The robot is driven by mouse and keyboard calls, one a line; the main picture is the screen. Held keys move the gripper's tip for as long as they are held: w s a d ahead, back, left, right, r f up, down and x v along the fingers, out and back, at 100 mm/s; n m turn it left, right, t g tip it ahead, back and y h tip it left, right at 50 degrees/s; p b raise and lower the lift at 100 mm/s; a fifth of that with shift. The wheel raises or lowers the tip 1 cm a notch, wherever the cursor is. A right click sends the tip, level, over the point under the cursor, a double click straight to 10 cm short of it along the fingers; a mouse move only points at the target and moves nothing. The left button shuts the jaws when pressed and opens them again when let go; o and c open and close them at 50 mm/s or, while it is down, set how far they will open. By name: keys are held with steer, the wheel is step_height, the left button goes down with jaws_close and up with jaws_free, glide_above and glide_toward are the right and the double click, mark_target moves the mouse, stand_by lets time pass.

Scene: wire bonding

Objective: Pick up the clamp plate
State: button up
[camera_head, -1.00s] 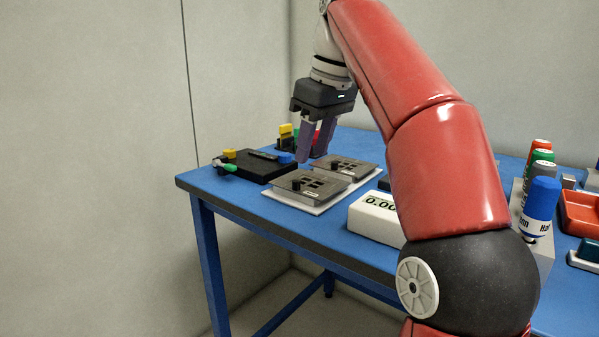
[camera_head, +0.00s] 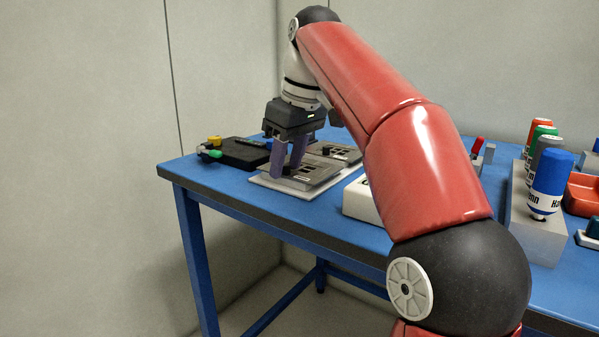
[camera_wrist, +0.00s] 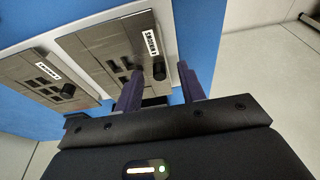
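Two grey metal plates with black knobs and dark slots lie side by side on a white base (camera_head: 296,194). The nearer clamp plate (camera_head: 318,177) is under my gripper (camera_head: 284,172), and the farther plate (camera_head: 346,154) is behind it to the right. In the wrist view, the clamp plate (camera_wrist: 92,53) has its black knob (camera_wrist: 158,71) between my open fingers (camera_wrist: 160,88), a little ahead of the fingertips' line. The other plate (camera_wrist: 30,72) lies to its left. I see no contact with the knob; the exact fingertip height is unclear.
A black fixture (camera_head: 241,154) with coloured knobs stands left of the plates. A white box (camera_head: 357,198) with a display, partly behind my arm, is to the right. Bottles (camera_head: 548,190) stand in a grey holder (camera_head: 535,236) farther right. The table's front left corner is clear.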

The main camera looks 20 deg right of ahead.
steer(key=c, duration=0.8)
jaws_close()
steer(key=shift+r, duration=0.1)
